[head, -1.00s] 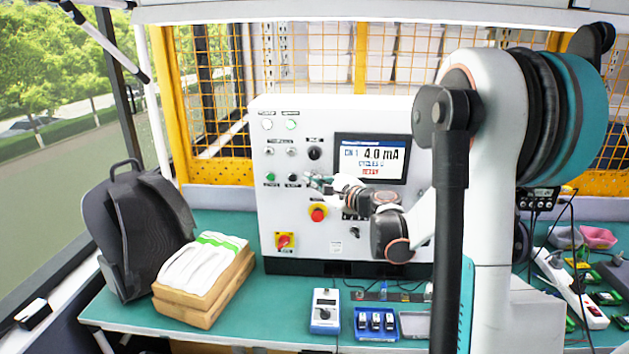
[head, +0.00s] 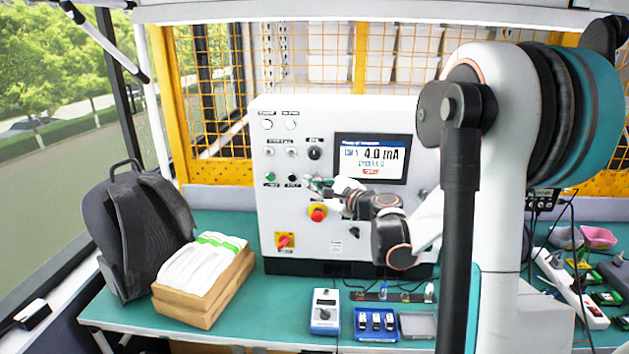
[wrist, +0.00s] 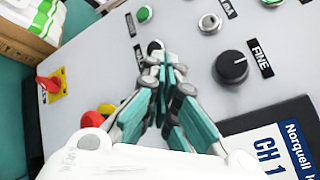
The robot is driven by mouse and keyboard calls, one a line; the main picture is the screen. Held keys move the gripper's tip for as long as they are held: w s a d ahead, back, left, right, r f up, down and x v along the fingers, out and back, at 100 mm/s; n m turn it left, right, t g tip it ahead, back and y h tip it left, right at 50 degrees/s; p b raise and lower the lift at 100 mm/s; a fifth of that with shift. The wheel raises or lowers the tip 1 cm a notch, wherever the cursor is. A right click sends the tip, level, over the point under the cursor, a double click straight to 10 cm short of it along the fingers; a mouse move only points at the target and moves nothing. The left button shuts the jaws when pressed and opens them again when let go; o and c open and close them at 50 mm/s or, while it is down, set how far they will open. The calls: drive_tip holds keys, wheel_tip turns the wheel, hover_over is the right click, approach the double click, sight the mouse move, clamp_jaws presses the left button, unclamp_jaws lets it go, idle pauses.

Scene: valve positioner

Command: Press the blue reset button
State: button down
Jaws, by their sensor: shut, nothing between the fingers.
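The white control panel (head: 375,250) stands upright at the back of the bench. My gripper (head: 309,182) is in front of its left half, fingertips just right of a black button (head: 292,177). In the wrist view my gripper (wrist: 170,58) is shut and empty, with its tips close to the black button (wrist: 155,46); I cannot tell whether they touch the panel. No blue button can be made out in either view; the fingers cover part of the panel. A green button (head: 270,177) is left of the black one.
A black FINE knob (head: 314,153) is just above my gripper, and a red mushroom button (head: 318,214) on yellow just below. The display (head: 371,158) reads 4.0 mA. A red-yellow rotary switch (head: 284,241) is lower left. A backpack (head: 135,230) stands left on the bench.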

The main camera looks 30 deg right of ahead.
drive_tip(key=s+a, duration=0.1)
drive_tip(key=s, duration=0.1)
drive_tip(key=s+a, duration=0.1)
drive_tip(key=s, duration=0.1)
drive_tip(key=shift+a, duration=0.4)
idle(0.7)
